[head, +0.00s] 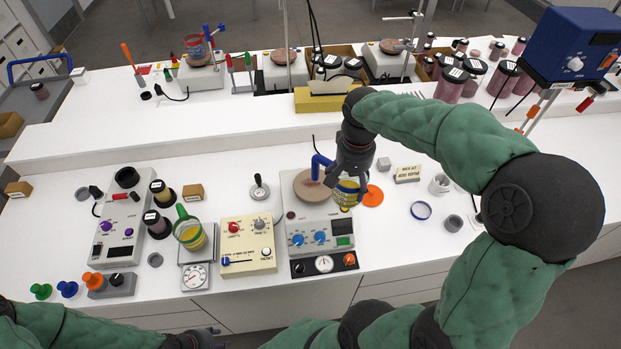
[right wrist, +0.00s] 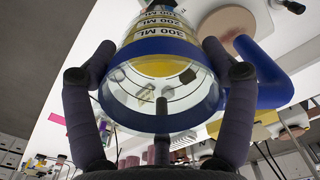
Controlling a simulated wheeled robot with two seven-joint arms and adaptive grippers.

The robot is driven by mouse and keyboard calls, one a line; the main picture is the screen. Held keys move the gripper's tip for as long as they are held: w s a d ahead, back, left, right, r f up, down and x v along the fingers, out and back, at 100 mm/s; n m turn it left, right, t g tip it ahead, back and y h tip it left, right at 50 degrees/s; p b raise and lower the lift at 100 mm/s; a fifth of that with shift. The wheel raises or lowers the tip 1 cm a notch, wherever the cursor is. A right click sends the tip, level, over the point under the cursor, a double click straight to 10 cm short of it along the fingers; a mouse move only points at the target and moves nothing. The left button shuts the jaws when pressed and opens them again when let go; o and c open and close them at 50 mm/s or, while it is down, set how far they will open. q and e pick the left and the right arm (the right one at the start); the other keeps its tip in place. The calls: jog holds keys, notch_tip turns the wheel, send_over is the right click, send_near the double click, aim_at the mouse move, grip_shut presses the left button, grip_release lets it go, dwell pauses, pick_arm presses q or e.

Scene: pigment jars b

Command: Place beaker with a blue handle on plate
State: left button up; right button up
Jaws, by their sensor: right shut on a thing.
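The beaker with a blue handle (head: 346,194) holds yellow liquid and is gripped by my right gripper (head: 350,172). Its handle (head: 318,166) points left, over the round brown plate (head: 304,194) on a hotplate-like device. The beaker's body is at the plate's right side; I cannot tell whether it touches anything below. In the right wrist view the beaker (right wrist: 160,95) sits between the two fingers of the right gripper (right wrist: 158,50), and the plate (right wrist: 228,24) shows beyond it. My left gripper (head: 196,340) is low at the bottom edge, apart from everything, its jaws unclear.
A green-handled beaker (head: 188,232) stands on a scale at left. A cream control box (head: 248,243) is left of the plate's device. An orange disc (head: 373,196) and a blue-rimmed dish (head: 421,210) lie to the right.

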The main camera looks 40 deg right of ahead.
jog(key=w+d+f, duration=0.1)
jog(key=w+f, duration=0.2)
jog(key=w, duration=0.5)
jog(key=shift+d+f+p, duration=0.25)
jog(key=shift+f+p, duration=0.1)
jog(key=shift+p, duration=0.05)
jog(key=w+f, duration=0.2)
jog(key=f, duration=0.1)
jog(key=w+d+f, duration=0.1)
jog(key=w+f, duration=0.1)
jog(key=f, duration=0.3)
jog(key=shift+w+f+p, duration=0.3)
jog(key=shift+f+p, duration=0.1)
jog(key=shift+f, duration=0.15)
jog(key=o, duration=1.2)
jog(key=shift+o, duration=0.2)
